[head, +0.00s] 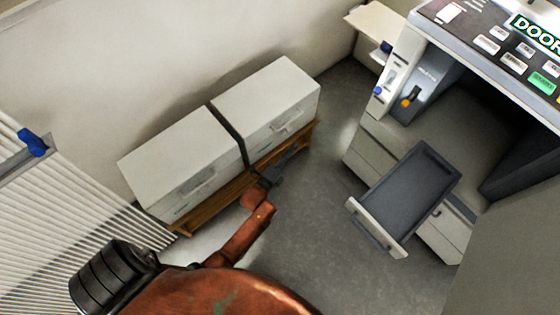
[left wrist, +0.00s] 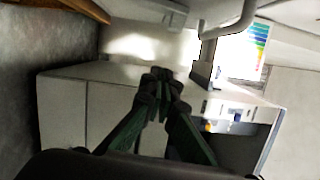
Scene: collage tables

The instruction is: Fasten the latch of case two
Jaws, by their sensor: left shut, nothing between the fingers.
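Two white box-like cases stand side by side on a low wooden stand along the wall in the head view, one to the left (head: 180,165) and one to the right (head: 265,100). A dark gap parts them. Faint handle or latch details show on their front faces, too small to read; I cannot tell which is case two. My left gripper (head: 290,158) is in front of the stand, by the right case's lower front; contact cannot be told. Its fingers (left wrist: 160,78) are shut and empty in the left wrist view. My right gripper is not in view.
A grey drawer (head: 408,195) stands pulled out of the cabinet at right. Above it is a button panel (head: 510,50) marked DOOR. A white ribbed surface (head: 75,215) with a blue knob (head: 33,142) is at left. Grey floor (head: 315,230) lies clear between stand and drawer.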

